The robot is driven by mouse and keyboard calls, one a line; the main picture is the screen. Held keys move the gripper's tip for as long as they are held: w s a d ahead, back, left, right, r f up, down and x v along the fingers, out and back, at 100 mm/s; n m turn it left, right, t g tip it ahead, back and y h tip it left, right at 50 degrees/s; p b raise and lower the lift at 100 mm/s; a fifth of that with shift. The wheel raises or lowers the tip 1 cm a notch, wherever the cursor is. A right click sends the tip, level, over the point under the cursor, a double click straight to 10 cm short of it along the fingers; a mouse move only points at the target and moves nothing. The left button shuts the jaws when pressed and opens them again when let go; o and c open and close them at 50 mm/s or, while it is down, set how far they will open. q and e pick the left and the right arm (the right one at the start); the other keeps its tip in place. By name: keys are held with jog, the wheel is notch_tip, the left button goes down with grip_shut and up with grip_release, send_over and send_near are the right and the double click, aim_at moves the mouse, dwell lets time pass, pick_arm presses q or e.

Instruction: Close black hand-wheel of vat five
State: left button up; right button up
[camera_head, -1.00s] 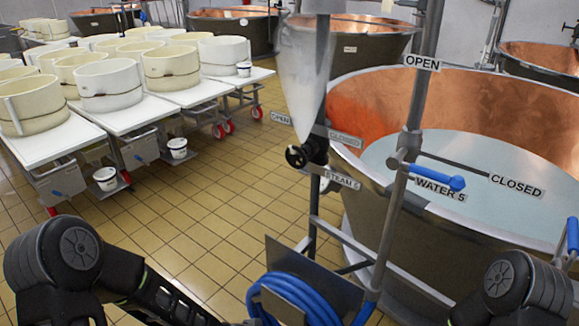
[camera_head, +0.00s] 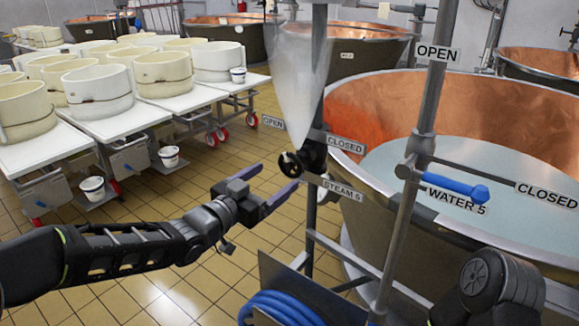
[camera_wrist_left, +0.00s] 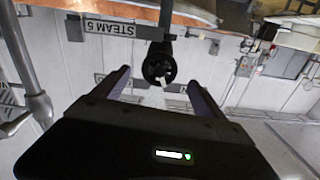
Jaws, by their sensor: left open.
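The black hand-wheel (camera_head: 290,165) sits on an upright pipe in front of vat five (camera_head: 480,100), above the STEAM 5 label (camera_head: 342,188). An OPEN label (camera_head: 273,122) is at its upper left and a CLOSED label (camera_head: 346,143) at its right. My left gripper (camera_head: 277,181) is open and empty, its fingers pointing at the wheel from the lower left. In the left wrist view the wheel (camera_wrist_left: 160,68) shows between and beyond the two fingertips (camera_wrist_left: 160,84); I cannot tell whether they touch it. My right gripper is out of view.
A whitish, see-through cone (camera_head: 302,75) rises above the wheel. A blue-handled WATER 5 valve (camera_head: 455,188) is on the pipe to the right. A blue hose coil (camera_head: 283,310) hangs below. White tables with cheese moulds (camera_head: 110,130) stand at the left.

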aim_at(288, 168)
pick_arm(q)
jog(key=x, duration=0.7)
jog(key=shift+w+d, duration=0.1)
jog(key=shift+c, duration=0.5)
jog(key=c, duration=1.3)
jog(key=shift+o, duration=0.2)
